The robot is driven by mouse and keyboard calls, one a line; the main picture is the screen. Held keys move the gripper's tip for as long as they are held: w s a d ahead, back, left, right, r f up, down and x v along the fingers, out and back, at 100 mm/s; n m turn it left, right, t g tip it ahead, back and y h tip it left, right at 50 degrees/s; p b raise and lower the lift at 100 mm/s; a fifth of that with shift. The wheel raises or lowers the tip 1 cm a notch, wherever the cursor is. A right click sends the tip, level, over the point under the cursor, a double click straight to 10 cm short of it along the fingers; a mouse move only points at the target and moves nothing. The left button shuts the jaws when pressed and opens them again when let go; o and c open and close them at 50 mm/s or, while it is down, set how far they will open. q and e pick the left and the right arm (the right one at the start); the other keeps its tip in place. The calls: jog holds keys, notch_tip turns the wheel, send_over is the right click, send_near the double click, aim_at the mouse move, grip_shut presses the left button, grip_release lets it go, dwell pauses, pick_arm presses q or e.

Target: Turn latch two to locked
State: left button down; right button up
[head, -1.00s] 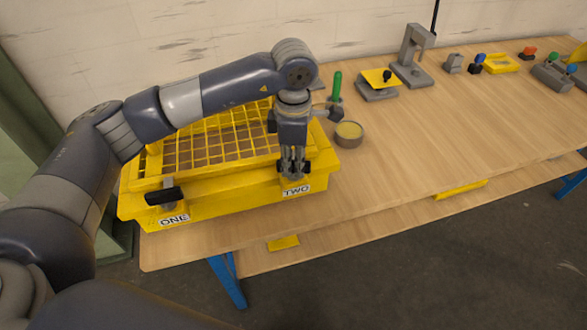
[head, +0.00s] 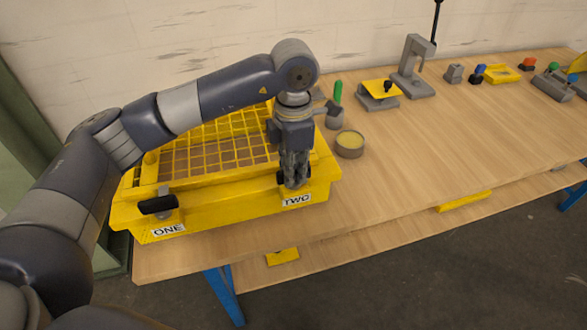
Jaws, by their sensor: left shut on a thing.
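A yellow box (head: 240,212) with a grid lid (head: 215,145) stands on the bench at the left. Its front carries the labels ONE (head: 168,230) and TWO (head: 297,199). Latch one (head: 158,204) has a black handle lying crosswise above its label. My left gripper (head: 295,182) points down just above label TWO and is shut on the latch two handle. The fingers hide most of that latch; only a small dark piece (head: 280,178) shows at their left side, so I cannot tell its exact angle. My right gripper is not in view.
A round tin (head: 350,144) and a green-handled tool (head: 337,95) stand close to the box's right side. A grey press (head: 416,68) and small fixtures stand along the back. The wooden bench (head: 430,145) is clear at its middle.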

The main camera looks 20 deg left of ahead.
pick_arm(q)
jog(key=shift+w+r, duration=0.1)
jog(key=shift+r, duration=0.05)
jog(key=c, duration=1.6)
grip_release()
jog(key=shift+o, duration=0.2)
notch_tip(320, 180, up, 12)
